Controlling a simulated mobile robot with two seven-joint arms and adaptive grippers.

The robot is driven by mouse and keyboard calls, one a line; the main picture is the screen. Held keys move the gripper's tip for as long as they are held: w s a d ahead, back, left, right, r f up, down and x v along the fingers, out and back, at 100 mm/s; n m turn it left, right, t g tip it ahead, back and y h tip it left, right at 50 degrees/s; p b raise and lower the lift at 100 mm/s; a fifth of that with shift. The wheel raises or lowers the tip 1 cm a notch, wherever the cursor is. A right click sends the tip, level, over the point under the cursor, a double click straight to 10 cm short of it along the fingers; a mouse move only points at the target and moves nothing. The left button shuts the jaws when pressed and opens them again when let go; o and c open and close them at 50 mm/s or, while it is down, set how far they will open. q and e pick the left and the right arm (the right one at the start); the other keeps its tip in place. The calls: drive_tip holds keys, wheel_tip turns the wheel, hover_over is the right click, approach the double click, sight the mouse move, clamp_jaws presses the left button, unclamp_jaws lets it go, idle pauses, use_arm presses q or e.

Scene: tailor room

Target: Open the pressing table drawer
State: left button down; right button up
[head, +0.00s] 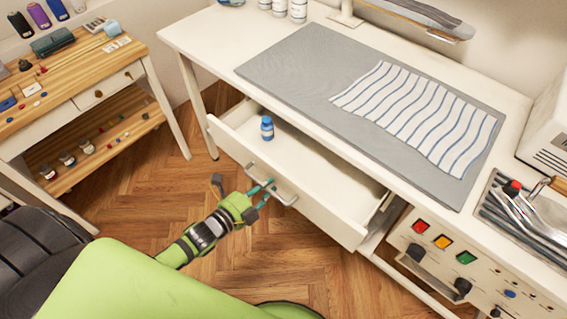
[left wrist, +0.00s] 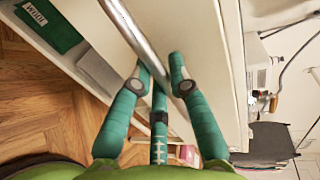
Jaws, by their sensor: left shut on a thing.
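The white pressing table (head: 190,38) has its drawer (head: 315,200) pulled out, with the inside showing. A small blue bottle (head: 267,130) stands in the drawer near its left end. The drawer front carries a metal bar handle (head: 288,199). My left gripper (head: 262,190) is at the handle, shut on it. In the left wrist view the handle (left wrist: 133,32) runs between the teal fingers (left wrist: 162,75), close to the drawer front. My right gripper is not in view.
A grey mat (head: 300,65) with a striped cloth (head: 420,110) lies on the tabletop. A control panel (head: 440,250) with coloured buttons is right of the drawer. A wooden side table (head: 60,75) stands at left. Wooden floor (head: 130,205) is clear between them.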

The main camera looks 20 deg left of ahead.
use_arm(q)
drive_tip(key=f+p+v, duration=0.2)
drive_tip(key=v, duration=1)
drive_tip(key=shift+s+f, duration=0.25)
drive_tip(key=shift+s, duration=0.05)
drive_tip(key=c, duration=1.4)
unclamp_jaws()
drive_tip(key=v, duration=1.2)
drive_tip(key=shift+f, duration=0.1)
